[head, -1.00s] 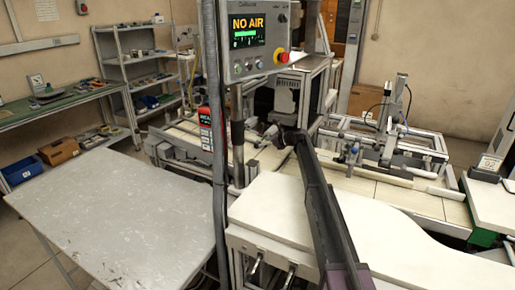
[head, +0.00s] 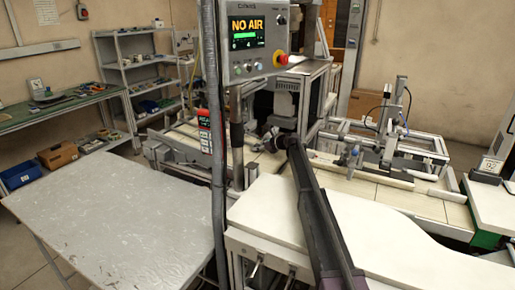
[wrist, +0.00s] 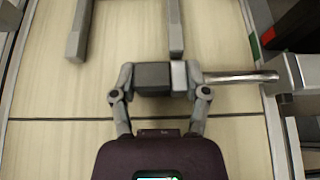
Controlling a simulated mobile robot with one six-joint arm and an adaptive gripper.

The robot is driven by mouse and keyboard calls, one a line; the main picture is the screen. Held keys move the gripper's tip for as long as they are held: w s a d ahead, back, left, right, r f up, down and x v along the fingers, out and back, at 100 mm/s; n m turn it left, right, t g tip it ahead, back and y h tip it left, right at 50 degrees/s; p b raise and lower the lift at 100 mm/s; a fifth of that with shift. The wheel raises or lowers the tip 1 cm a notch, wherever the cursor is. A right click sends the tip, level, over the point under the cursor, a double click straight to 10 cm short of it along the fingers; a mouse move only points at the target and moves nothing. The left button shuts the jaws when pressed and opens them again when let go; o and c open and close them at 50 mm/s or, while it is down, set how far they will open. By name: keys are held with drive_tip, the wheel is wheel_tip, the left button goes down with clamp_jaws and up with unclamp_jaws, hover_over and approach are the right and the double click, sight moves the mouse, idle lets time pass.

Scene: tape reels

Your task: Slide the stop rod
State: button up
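The stop rod (wrist: 240,76) shows in the wrist view as a bright metal bar running right from my gripper (wrist: 160,78) toward a grey bracket. A dark block (wrist: 152,79) and a narrow lighter block (wrist: 179,78) fill the space between my fingers. I see no clear gap at either finger, but cannot tell whether they are clamped. Where the rod passes the right finger, its inner end is hidden. In the head view my gripper (head: 272,139) is low by the conveyor behind the control panel post, too small to read; the rod is not distinguishable there.
Two grey bars (wrist: 80,30) lie above my gripper in the wrist view, over pale conveyor plates (wrist: 60,150). A grey frame stands at right. The control panel (head: 255,38) reads NO AIR. A bare metal table (head: 110,220) is at left, a fixture (head: 390,140) at right.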

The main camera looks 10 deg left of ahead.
clamp_jaws()
drive_tip(key=shift+w+d, duration=0.3)
drive_tip(key=shift+w, duration=0.65)
drive_tip(key=shift+w+d, duration=0.3)
drive_tip(key=shift+w, duration=0.6)
drive_tip(key=shift+s, duration=0.1)
drive_tip(key=o, duration=1)
unclamp_jaws()
drive_tip(key=shift+o, duration=0.2)
drive_tip(key=shift+s, duration=0.1)
